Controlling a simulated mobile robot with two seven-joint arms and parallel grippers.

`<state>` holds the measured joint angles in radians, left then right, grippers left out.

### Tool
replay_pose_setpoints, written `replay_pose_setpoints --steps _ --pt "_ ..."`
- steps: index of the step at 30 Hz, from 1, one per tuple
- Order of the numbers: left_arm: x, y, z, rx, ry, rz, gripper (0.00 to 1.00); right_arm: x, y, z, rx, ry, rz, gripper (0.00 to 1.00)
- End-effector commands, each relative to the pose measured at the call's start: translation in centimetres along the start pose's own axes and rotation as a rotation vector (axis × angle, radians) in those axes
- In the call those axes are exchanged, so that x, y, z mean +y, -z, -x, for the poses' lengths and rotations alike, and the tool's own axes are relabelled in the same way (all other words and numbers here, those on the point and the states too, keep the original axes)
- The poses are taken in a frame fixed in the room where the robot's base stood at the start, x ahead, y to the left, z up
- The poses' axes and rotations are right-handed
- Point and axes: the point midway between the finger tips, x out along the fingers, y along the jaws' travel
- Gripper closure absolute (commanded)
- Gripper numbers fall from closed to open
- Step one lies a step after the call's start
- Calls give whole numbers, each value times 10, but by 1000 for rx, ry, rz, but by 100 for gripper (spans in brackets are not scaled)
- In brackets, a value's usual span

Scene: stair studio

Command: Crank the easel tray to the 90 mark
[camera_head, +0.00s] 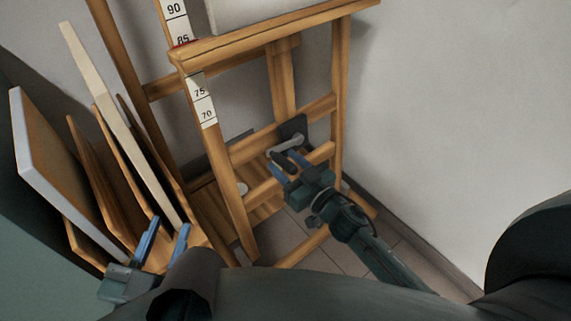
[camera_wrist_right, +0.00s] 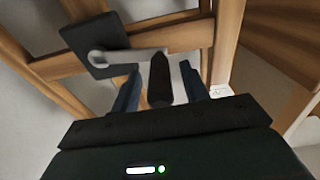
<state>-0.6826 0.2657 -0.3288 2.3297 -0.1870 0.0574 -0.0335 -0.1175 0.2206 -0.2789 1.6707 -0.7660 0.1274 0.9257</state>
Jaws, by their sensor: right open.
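The wooden easel tray (camera_head: 290,31) crosses the scale strip (camera_head: 203,99); a red line at its left end sits just below the 85 label. 90 shows above it, 75 and 70 below. The crank has a black housing (camera_head: 294,129) on the easel's lower frame, a grey arm (camera_wrist_right: 138,56) and a dark handle (camera_wrist_right: 160,82). My right gripper (camera_head: 277,162) is open at the crank. In the right wrist view its blue fingers (camera_wrist_right: 160,76) stand on both sides of the handle, with gaps visible. My left gripper (camera_head: 168,229) is open and empty at lower left.
A pale canvas (camera_head: 260,12) stands on the tray. Several boards and panels (camera_head: 62,175) lean at the left, close to my left gripper. The easel's right post (camera_head: 338,100) stands near the white wall (camera_head: 460,110). Tiled floor (camera_head: 310,250) shows below.

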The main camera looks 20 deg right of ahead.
Motion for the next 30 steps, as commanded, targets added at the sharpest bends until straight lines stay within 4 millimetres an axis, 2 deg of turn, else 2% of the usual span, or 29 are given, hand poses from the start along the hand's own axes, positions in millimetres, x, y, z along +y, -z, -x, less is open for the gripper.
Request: replay_pose_setpoints --steps 11,27,30 --pt "1 1 0 13 -2 -1 67 0 0 -6 0 -1 0 55" --pt "1 0 0 8 -4 -2 67 0 0 -6 0 0 -1 99" --pt "1 0 0 8 -4 -3 67 0 0 -6 0 0 -1 100"
